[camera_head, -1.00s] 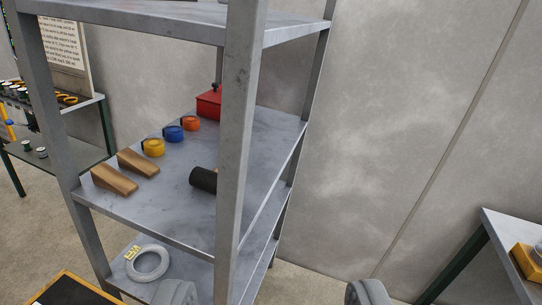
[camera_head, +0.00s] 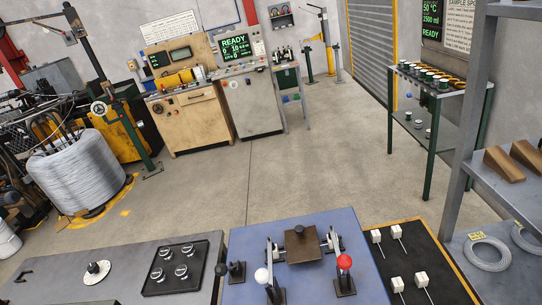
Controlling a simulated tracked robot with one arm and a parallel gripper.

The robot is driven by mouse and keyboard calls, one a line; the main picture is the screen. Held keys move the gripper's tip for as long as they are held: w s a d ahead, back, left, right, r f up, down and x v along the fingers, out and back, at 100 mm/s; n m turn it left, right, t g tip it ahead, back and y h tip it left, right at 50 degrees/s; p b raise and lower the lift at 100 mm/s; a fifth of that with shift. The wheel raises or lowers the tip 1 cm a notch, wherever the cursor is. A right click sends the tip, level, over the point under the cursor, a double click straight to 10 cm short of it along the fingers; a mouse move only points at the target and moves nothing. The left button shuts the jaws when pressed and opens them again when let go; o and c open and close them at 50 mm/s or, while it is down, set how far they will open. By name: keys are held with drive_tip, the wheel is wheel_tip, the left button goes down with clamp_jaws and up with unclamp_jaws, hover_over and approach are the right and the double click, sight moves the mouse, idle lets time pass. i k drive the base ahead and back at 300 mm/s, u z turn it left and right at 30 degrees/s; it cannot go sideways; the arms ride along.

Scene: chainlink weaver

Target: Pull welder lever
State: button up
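A blue bench plate (camera_head: 325,222) lies at the bottom middle, with a fixture (camera_head: 302,243) of a brown block between metal clamps on it. A lever with a red ball knob (camera_head: 344,262) stands at its right front. A lever with a white ball knob (camera_head: 262,276) stands at its left front. A small lever with a black knob (camera_head: 222,269) is at its left edge. No label shows which one is the welder lever. My gripper is not in view.
A grey bench top (camera_head: 120,260) with a black tray (camera_head: 177,267) is at the left. A black mat (camera_head: 425,265) with white blocks lies right of the plate. A shelf rack (camera_head: 455,170) stands at the right edge. Open concrete floor (camera_head: 300,180) lies beyond, with cabinets (camera_head: 190,120) behind.

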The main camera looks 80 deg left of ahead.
sight(221, 269)
drive_tip(key=k, duration=0.4)
drive_tip(key=u, duration=2.55)
drive_tip(key=k, duration=1.05)
drive_tip(key=z, duration=0.45)
drive_tip(key=i, duration=1)
drive_tip(key=z, duration=0.05)
